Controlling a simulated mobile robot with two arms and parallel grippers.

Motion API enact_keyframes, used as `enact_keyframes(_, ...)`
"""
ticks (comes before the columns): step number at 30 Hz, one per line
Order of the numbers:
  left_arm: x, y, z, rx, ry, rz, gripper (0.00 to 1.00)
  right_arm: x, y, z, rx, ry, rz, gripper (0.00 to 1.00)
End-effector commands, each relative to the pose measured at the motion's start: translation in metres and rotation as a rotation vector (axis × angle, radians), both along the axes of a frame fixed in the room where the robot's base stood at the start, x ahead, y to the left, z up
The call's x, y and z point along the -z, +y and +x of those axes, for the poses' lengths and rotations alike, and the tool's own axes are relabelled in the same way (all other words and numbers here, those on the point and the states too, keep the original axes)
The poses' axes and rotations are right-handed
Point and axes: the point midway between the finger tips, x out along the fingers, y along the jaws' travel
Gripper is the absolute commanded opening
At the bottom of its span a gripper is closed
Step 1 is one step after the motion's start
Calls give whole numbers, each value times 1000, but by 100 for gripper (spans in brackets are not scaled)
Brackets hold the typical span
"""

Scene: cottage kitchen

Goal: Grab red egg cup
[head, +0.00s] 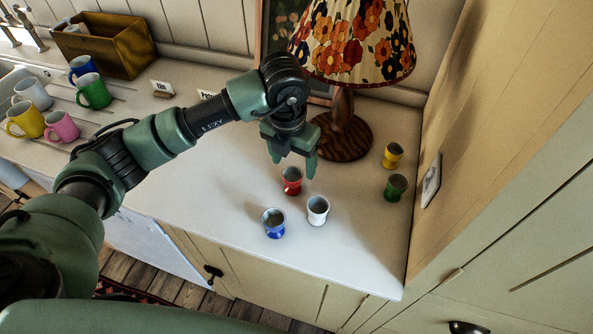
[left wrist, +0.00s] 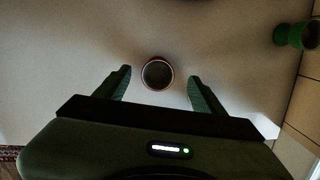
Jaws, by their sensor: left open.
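The red egg cup (head: 291,182) stands upright on the white counter in the head view. In the left wrist view the egg cup (left wrist: 157,74) shows from above, dark inside, between and slightly beyond the two fingertips. My left gripper (head: 293,165) is open and empty, pointing down just above and behind the cup in the head view. Its fingers (left wrist: 160,88) are spread to either side of the cup in the wrist view, with a gap on each side. Contact with the cup does not show. My right gripper is in neither view.
A blue egg cup (head: 273,223) and a white one (head: 317,210) stand close in front of the red one. Yellow (head: 393,155) and green (head: 396,187) egg cups stand at right by the wall. A lamp (head: 343,137) stands behind. Mugs (head: 62,126) are at far left.

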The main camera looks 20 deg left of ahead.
Motion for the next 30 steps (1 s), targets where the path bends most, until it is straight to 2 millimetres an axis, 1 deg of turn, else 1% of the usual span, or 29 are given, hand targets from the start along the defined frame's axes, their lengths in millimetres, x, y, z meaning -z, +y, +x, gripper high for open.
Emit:
enact_keyframes(1, 5, 0, -1, 1, 5, 0, 69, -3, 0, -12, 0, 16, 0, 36)
enact_keyframes(4, 15, 0, 0, 1, 5, -1, 69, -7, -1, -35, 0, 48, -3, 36)
enact_keyframes(6, 23, 1, 1, 0, 5, -1, 69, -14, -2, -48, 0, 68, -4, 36)
enact_keyframes(8, 31, 3, 2, 1, 6, -1, 69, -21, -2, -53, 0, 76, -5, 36)
enact_keyframes(10, 42, 4, 3, 1, 6, -1, 69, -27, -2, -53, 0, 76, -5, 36)
enact_keyframes(11, 48, 3, 3, 2, 5, -2, 69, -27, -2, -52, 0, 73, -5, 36)
enact_keyframes(14, 59, 3, 5, 2, 4, -3, 69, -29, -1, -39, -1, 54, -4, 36)
enact_keyframes(15, 62, 3, 6, 2, 2, -3, 69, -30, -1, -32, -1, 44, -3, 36)
enact_keyframes(18, 65, 3, 6, 3, 1, -3, 69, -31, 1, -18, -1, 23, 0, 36)
enact_keyframes(22, 65, 3, 6, 3, 0, -3, 69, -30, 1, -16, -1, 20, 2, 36)
enact_keyframes(23, 65, 3, 6, 3, 1, -3, 66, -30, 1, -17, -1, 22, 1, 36)
enact_keyframes(24, 65, 3, 6, 3, 1, -3, 55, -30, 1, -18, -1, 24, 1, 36)
enact_keyframes(26, 65, 3, 6, 3, 1, -3, 39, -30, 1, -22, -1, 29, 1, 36)
enact_keyframes(27, 65, 3, 6, 3, 1, -4, 27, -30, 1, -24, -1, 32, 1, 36)
enact_keyframes(30, 65, 3, 6, 3, 1, -3, 2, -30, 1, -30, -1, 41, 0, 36)
